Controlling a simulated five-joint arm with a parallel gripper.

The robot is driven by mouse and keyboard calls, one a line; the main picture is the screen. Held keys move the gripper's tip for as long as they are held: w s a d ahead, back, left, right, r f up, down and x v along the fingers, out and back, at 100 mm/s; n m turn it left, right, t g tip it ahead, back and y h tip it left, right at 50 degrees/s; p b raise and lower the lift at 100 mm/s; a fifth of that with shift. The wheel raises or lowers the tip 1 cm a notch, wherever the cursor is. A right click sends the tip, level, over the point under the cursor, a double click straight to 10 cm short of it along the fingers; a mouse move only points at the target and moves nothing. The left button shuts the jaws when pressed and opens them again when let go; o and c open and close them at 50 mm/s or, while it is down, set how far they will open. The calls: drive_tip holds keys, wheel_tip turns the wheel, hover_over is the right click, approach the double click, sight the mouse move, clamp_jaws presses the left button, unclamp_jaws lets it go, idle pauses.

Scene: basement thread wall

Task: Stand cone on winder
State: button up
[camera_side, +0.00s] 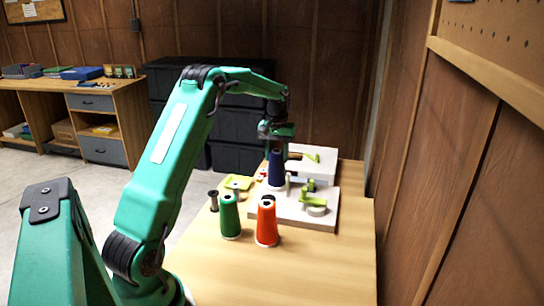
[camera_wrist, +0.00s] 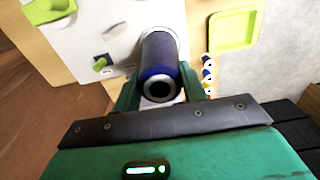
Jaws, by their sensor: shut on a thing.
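A dark blue cone of thread (camera_side: 277,168) is in my gripper (camera_side: 276,150), upright over the white winder (camera_side: 290,207) in the side view. In the wrist view the blue cone (camera_wrist: 158,66) sits between the two green fingers of my gripper (camera_wrist: 158,92), its open top end facing the camera. The winder's white plate (camera_wrist: 90,30) spreads behind it, with lime green parts on it. Whether the cone's base touches the winder or a peg is hidden by the cone itself.
A green cone (camera_side: 230,217) and an orange cone (camera_side: 267,222) stand on the table in front of the winder. A dark spool (camera_side: 214,201) and a lime tray (camera_side: 238,182) are at the left edge. The table's front right is clear; a wood wall runs along the right.

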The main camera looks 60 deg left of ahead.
drive_tip(key=shift+f, duration=0.15)
drive_tip(key=o, duration=1)
drive_tip(key=shift+c, duration=0.2)
wheel_tip(320, 180, up, 7)
idle(0.3)
idle(0.7)
